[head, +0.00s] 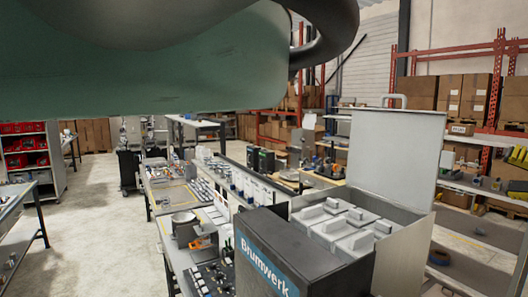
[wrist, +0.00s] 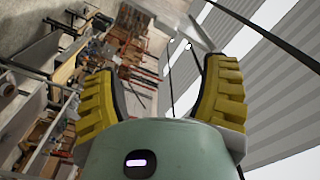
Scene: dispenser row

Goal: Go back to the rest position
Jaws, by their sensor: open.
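My gripper (wrist: 160,95) shows in the wrist view with its two yellow ribbed fingers wide apart. It is open, and nothing is between the fingers. Behind them the wrist view shows the hall tilted on its side, with the ceiling and wall at the right. In the head view the gripper's fingers are not visible. A large green part of my own arm fills the top left of the head view, close to the camera, and hides much of the background there.
A dark box marked Brumwerk (head: 268,262) stands close in front. Behind it is an open grey case (head: 395,150) with its lid up. A long bench (head: 165,190) carries a pot (head: 185,228) and several small items. A red-bin shelf (head: 52,150) stands left. The floor (head: 95,235) at left is clear.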

